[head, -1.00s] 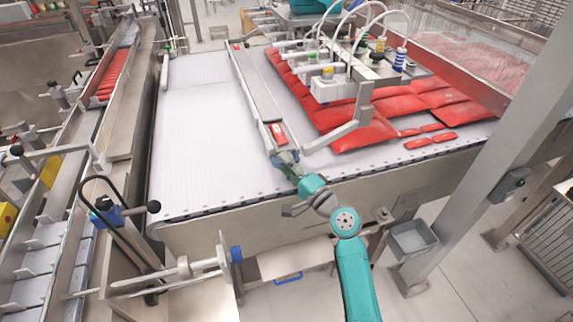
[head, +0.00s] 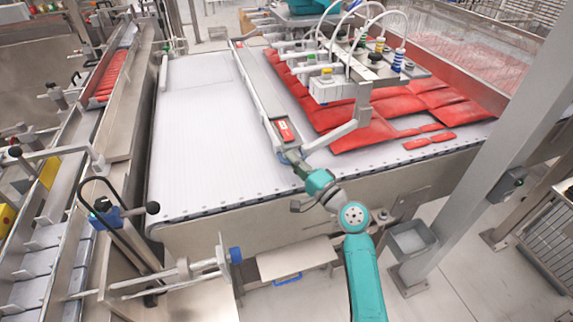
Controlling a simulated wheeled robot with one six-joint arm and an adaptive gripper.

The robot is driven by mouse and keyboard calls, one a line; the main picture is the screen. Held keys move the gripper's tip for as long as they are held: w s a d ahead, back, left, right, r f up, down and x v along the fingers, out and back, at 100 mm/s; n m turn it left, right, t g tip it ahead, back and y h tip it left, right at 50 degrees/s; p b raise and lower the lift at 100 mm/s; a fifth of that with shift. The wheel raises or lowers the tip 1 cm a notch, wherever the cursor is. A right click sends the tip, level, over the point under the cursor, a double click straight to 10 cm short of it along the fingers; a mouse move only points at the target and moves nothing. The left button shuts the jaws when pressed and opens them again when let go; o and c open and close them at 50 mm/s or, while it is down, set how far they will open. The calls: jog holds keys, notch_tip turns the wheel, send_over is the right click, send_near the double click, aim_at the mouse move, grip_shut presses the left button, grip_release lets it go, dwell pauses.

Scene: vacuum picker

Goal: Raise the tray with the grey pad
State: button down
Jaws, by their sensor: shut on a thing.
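A long narrow light-metal tray (head: 274,118) with a flat grey pad (head: 258,82) along its middle runs away from me over the white belt. Red patches show at its near and far ends. My gripper (head: 287,153) is at the near end of the tray, just over the belt's front edge, and is shut on that end. The fingers are small and partly hidden by my wrist. Whether the tray touches the belt or hangs a little above it cannot be told from this view.
Red packs (head: 365,128) lie on the white belt (head: 190,130) right of the tray. A picker head (head: 345,75) with hoses and suction cups stands close on that side. The belt's left part is clear. A grey post (head: 480,165) rises at the right.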

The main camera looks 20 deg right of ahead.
jog(key=d+r, duration=0.2)
jog(key=d, duration=0.4)
jog(key=d+r, duration=0.3)
jog(key=d, duration=0.4)
jog(key=shift+r, duration=0.3)
jog(key=shift+d, duration=0.1)
jog(key=c, duration=1.2)
grip_release()
jog(key=shift+d, duration=0.15)
jog(key=v, duration=1.2)
